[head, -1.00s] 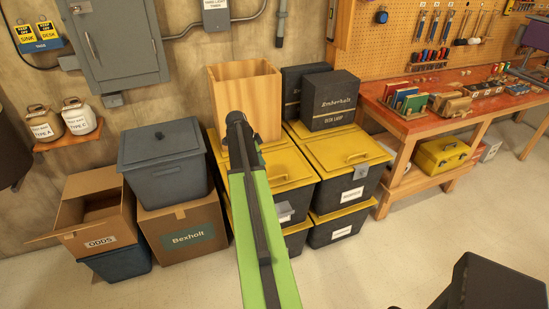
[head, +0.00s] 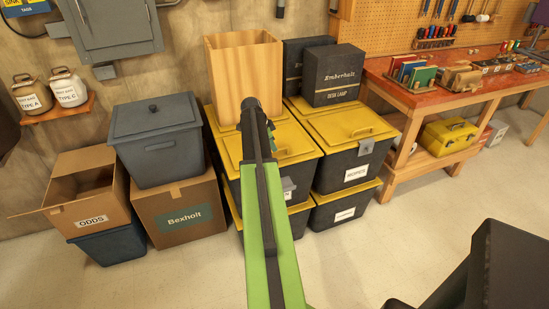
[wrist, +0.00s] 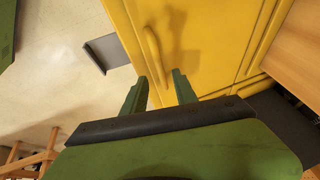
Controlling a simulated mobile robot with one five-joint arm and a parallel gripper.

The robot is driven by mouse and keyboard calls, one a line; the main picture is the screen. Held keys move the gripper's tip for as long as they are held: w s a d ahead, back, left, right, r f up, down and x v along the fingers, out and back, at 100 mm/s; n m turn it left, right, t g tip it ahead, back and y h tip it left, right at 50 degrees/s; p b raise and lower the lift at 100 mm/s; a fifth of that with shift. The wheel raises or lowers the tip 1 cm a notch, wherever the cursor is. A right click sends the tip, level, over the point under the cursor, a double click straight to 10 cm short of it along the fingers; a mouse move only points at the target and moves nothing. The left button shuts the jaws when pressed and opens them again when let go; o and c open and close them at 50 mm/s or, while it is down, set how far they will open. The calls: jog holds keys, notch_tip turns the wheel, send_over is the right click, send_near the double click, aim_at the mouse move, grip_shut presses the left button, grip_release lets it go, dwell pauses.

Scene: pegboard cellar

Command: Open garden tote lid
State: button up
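Yellow-lidded dark totes are stacked in two columns against the wall. The left upper tote's yellow lid (head: 294,137) is shut, and my green arm covers part of its front. Its label is mostly hidden, so I cannot tell which tote is the garden one. My gripper (head: 270,130) is above this lid. In the wrist view my gripper (wrist: 160,88) is open and empty, its fingers pointing at the yellow lid (wrist: 200,50). The raised lid handle (wrist: 155,55) lies just beyond and between the fingertips. A grey latch (wrist: 107,50) is at the lid's edge.
A tall wooden bin (head: 244,75) and black boxes (head: 333,75) stand behind on the lids. The right upper tote (head: 343,165) is close beside. A grey lidded tote (head: 156,145) sits on a Bexholt carton (head: 180,212) at left. Floor in front is clear.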

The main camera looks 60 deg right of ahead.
jog(key=b+x, duration=0.2)
jog(key=x, duration=0.2)
jog(key=shift+r, duration=0.1)
jog(key=shift+c, duration=0.4)
grip_shut()
jog(key=shift+a, duration=0.1)
jog(key=shift+s, duration=0.1)
dwell(0.5)
